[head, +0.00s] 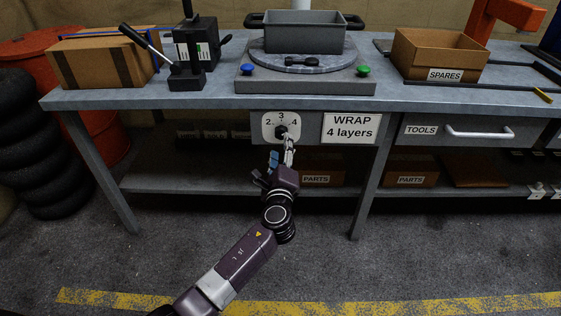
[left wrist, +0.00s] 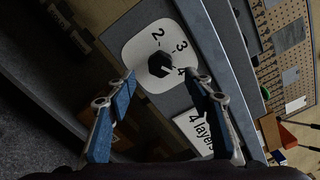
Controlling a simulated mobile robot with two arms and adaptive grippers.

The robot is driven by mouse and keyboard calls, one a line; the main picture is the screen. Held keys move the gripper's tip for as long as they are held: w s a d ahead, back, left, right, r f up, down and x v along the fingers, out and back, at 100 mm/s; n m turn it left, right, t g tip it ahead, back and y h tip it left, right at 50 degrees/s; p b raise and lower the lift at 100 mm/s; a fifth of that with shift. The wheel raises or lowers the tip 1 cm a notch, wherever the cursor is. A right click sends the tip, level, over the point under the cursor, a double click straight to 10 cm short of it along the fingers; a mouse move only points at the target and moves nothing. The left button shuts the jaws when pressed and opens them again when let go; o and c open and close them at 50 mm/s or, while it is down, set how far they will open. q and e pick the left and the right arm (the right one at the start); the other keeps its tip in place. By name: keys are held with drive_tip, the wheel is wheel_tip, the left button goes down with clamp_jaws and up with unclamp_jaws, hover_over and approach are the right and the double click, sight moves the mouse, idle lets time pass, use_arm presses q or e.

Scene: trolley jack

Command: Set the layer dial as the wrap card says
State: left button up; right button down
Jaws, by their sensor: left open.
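The layer dial (head: 270,121) is a white plate with the numbers 2, 3 and 4 and a dark knob (head: 281,132), on the front of the bench. In the left wrist view the black knob (left wrist: 160,65) stands ahead, between the lines of the fingers. A pale mark on it seems to face the 4, but it is too small to be sure. The wrap card (head: 350,128) reads "WRAP 4 layers"; part of it shows in the left wrist view (left wrist: 202,135). My left gripper (head: 287,150) is open and empty just in front of and below the knob.
A grey bench (head: 210,98) carries a turntable (head: 300,63) with a grey bin, a cardboard box (head: 105,62) and a spares box (head: 436,57). A tools drawer (head: 465,132) is at the right. A lower shelf (head: 235,180) runs behind my arm. Tyres (head: 25,150) stand at the left.

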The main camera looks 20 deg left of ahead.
use_arm(q)
drive_tip(key=v, duration=0.6)
idle(0.3)
